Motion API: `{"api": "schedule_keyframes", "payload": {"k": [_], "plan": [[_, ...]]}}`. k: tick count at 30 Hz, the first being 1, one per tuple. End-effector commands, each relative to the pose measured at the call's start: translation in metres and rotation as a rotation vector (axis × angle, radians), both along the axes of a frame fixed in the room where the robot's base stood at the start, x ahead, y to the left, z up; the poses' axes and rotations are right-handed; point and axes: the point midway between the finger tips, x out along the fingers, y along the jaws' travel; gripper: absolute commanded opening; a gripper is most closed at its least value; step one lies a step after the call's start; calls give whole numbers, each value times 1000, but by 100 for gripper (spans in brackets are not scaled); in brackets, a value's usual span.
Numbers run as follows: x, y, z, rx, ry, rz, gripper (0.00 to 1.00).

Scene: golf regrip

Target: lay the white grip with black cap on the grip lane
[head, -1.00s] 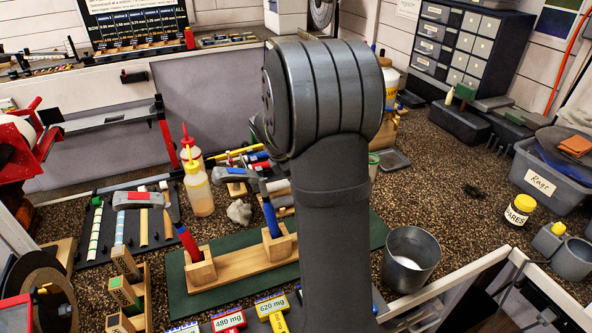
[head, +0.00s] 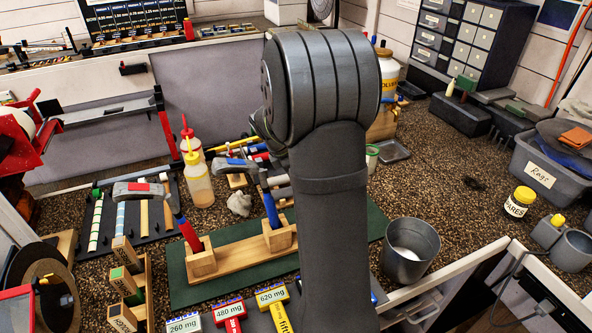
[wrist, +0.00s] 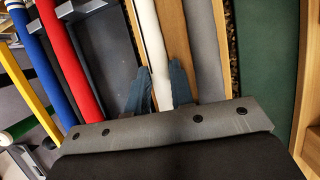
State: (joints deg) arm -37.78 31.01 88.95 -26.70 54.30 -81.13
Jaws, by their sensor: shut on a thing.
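In the wrist view my gripper (wrist: 158,90) is shut on the white grip (wrist: 149,42), with one dark blue-grey finger on each side of it. The grip runs up out of the picture, and its black cap does not show. A wooden strip (wrist: 177,45) lies just right of the grip. I cannot tell whether the grip touches what is below it. In the head view my arm hides my gripper and the white grip. I cannot single out the grip lane.
Red (wrist: 70,55), blue (wrist: 42,60) and yellow (wrist: 30,95) grips lie left of my gripper. A metal bucket (head: 411,262) stands right of my arm.

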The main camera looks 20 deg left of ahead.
Motion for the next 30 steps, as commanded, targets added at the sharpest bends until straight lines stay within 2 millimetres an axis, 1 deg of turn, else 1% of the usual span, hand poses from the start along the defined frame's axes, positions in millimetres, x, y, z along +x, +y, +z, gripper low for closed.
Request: {"api": "schedule_keyframes", "payload": {"k": [9, 10, 13, 14, 20, 23, 26, 29, 30], "plan": [[0, 0, -5, 0, 0, 0, 3], [0, 0, -5, 0, 0, 0, 25], [0, 0, -5, 0, 0, 0, 44], [0, 0, -5, 0, 0, 0, 46], [0, 0, -5, 0, 0, 0, 46], [-2, 1, 0, 0, 0, 0, 46], [-5, 4, 11, 2, -2, 1, 46], [-12, 8, 30, 3, -3, 2, 46], [-15, 10, 39, 3, -3, 2, 46]]}}
